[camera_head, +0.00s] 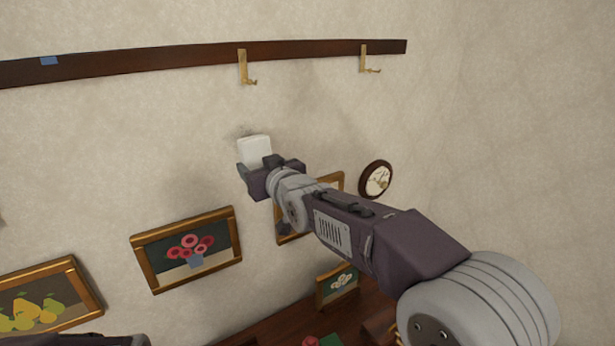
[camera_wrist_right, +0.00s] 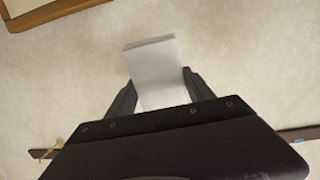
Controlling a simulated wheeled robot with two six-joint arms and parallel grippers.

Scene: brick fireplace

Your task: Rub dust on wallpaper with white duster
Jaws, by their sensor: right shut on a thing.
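My right gripper (camera_head: 258,172) is shut on the white duster (camera_head: 254,149), a pale block held up against or very close to the wallpaper (camera_head: 330,115). The right wrist view also shows the duster (camera_wrist_right: 156,75) between the two dark fingers of the gripper (camera_wrist_right: 160,92). A small grey dust smudge (camera_head: 243,132) shows on the wallpaper just above the duster's top edge. Part of it may be hidden behind the duster. Whether the duster touches the wall I cannot tell. A dark part of my left arm shows at the bottom left, but its gripper cannot be made out.
A dark wooden rail (camera_head: 180,60) with brass hooks (camera_head: 243,68) runs above the duster. Framed pictures, including a flower picture (camera_head: 188,248) and a pear picture (camera_head: 45,300), hang below left. A round clock (camera_head: 376,180) hangs right. A dark wooden surface (camera_head: 275,325) lies below.

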